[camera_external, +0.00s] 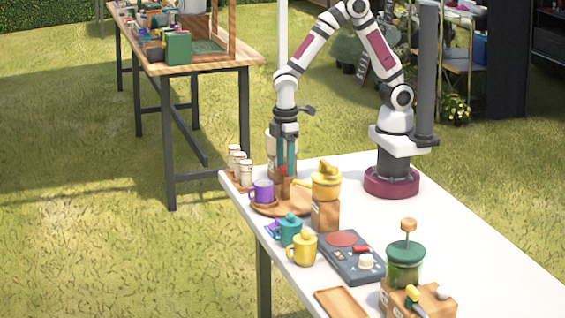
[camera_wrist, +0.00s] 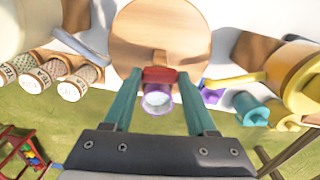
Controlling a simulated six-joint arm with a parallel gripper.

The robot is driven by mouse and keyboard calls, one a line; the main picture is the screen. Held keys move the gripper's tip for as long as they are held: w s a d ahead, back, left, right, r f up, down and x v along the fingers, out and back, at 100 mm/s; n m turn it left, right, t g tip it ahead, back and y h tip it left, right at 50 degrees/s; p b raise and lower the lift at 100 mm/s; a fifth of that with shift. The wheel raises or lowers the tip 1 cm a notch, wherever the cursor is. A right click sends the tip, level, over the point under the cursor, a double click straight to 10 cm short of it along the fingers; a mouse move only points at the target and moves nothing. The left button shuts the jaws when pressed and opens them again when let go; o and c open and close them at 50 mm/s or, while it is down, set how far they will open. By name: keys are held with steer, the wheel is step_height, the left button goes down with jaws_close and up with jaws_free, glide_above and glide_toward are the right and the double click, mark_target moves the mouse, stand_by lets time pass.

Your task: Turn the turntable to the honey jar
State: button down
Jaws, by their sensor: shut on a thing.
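The turntable is a round wooden disc (camera_external: 268,210) on the white table's far left end; it also fills the top middle of the wrist view (camera_wrist: 185,25). My gripper (camera_external: 286,181) points down over it with its teal fingers. In the wrist view my gripper (camera_wrist: 160,78) is shut on a small red-topped piece (camera_wrist: 160,74) at the end of a wooden bar on the disc. A purple mug (camera_external: 262,191) is at the disc's left edge. I cannot tell for sure which container is the honey jar; one pale jar (camera_external: 272,144) is partly hidden behind my fingers.
Small white-lidded tea jars (camera_external: 246,169) stand left of the disc. A yellow spouted pot (camera_external: 325,184) on a wooden box stands close on its right. Teal (camera_external: 290,230) and yellow mugs (camera_external: 302,249), a dark scale (camera_external: 349,258) and a green-lidded jar (camera_external: 405,264) are nearer.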

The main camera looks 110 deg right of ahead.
steer(key=shift+n, duration=8.3)
steer(key=shift+c, duration=1)
jaws_free()
step_height(320, 180, up, 16)
